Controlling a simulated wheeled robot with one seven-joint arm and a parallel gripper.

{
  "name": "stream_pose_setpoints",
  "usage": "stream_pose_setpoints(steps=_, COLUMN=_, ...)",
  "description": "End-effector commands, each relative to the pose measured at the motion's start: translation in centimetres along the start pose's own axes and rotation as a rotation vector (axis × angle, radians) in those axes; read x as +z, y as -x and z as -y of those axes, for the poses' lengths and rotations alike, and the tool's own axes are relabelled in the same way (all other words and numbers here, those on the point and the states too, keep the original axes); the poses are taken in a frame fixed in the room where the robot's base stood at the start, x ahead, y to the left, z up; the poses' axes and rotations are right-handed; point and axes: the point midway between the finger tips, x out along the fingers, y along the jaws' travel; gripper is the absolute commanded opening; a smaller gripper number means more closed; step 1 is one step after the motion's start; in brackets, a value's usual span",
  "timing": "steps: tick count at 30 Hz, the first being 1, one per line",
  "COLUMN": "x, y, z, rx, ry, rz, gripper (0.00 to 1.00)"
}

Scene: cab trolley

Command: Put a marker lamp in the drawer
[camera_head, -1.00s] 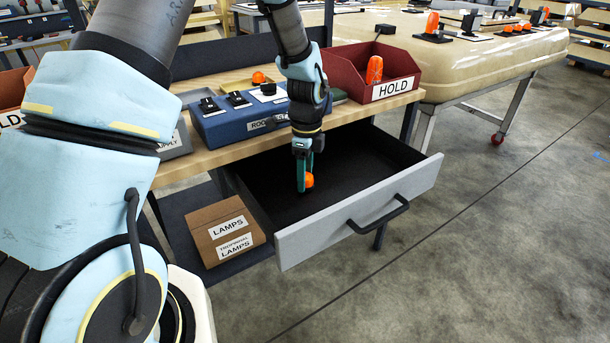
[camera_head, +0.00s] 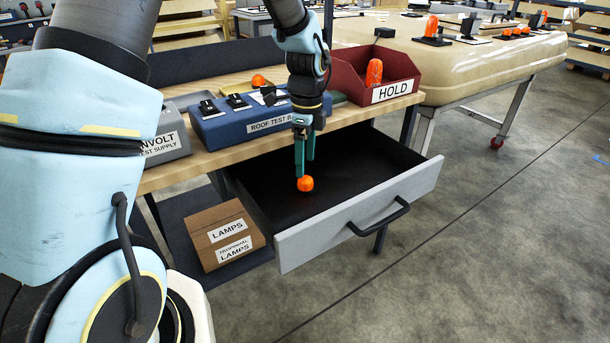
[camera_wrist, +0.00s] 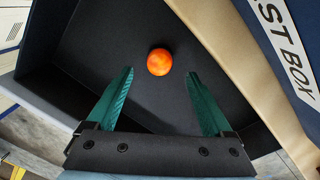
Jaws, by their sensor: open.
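An orange marker lamp (camera_head: 305,184) is in the open drawer (camera_head: 365,216), and it also shows in the wrist view (camera_wrist: 160,62) against the dark drawer floor. My gripper (camera_head: 304,168) is over the drawer just above the lamp. In the wrist view my gripper (camera_wrist: 160,95) has its two green fingers spread apart with nothing between them, and the lamp appears beyond the fingertips. Another orange lamp (camera_head: 374,71) stands in the red HOLD bin (camera_head: 400,91). A further orange lamp (camera_head: 258,80) sits on the bench behind the test box.
The blue roof test box (camera_head: 240,124) and a grey supply box (camera_head: 166,140) stand on the wooden bench. A cardboard LAMPS box (camera_head: 205,218) is on the shelf left of the drawer. A tan roof panel (camera_head: 470,70) with more lamps is behind. The drawer's right part is empty.

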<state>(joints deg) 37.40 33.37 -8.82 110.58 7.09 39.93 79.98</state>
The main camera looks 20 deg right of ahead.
Motion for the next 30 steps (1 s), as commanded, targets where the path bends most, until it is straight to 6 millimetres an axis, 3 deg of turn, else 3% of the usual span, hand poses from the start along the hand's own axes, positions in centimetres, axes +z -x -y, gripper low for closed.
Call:
stream_pose_setpoints(steps=3, x=0.1, y=2.5, z=0.1, rx=-0.006, ry=0.001, rz=0.0, gripper=0.85)
stream_pose_setpoints(steps=10, x=0.1, y=5.5, z=0.1, rx=-0.002, ry=0.001, rz=0.001, gripper=0.85)
stream_pose_setpoints(steps=30, x=0.0, y=6.1, z=0.0, rx=0.001, ry=0.0, rz=0.0, gripper=0.85)
